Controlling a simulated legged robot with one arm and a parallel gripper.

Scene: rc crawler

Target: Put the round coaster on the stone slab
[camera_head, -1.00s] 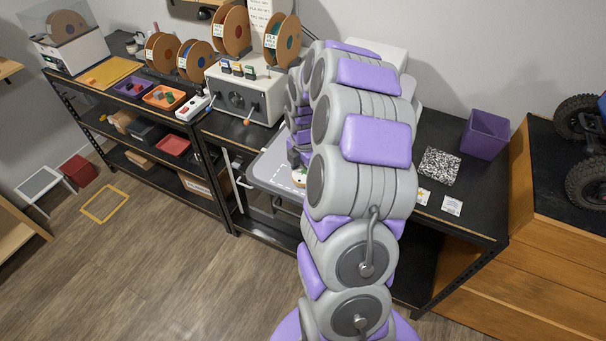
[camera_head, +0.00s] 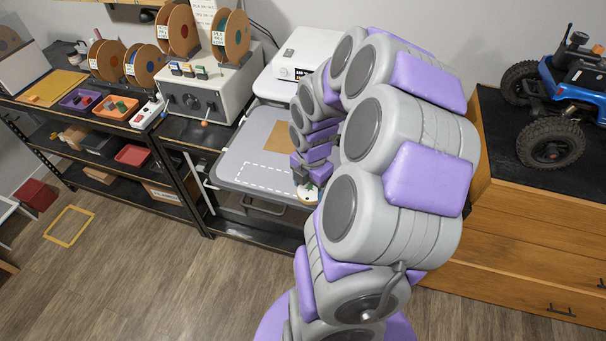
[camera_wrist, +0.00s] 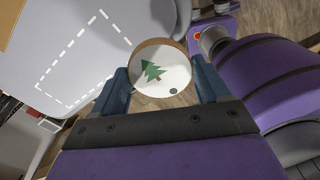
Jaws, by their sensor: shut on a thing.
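The round coaster (camera_wrist: 165,76) has a white face with a green tree and a brown rim. My gripper (camera_wrist: 160,84) is shut on it, with one dark finger at each side in the wrist view. In the head view the coaster (camera_head: 308,194) shows as a small white disc below my gripper (camera_head: 303,181), over the front right of the grey tray-like table. The stone slab is not visible now; my arm covers that part of the head view.
The grey table (camera_head: 232,152) has a dashed white outline and a tan square (camera_head: 285,142). A white device (camera_head: 302,56) stands behind it. A blue crawler (camera_head: 572,78) sits on the wooden cabinet (camera_head: 530,235) at right. Spools and a grey box (camera_head: 203,98) stand left.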

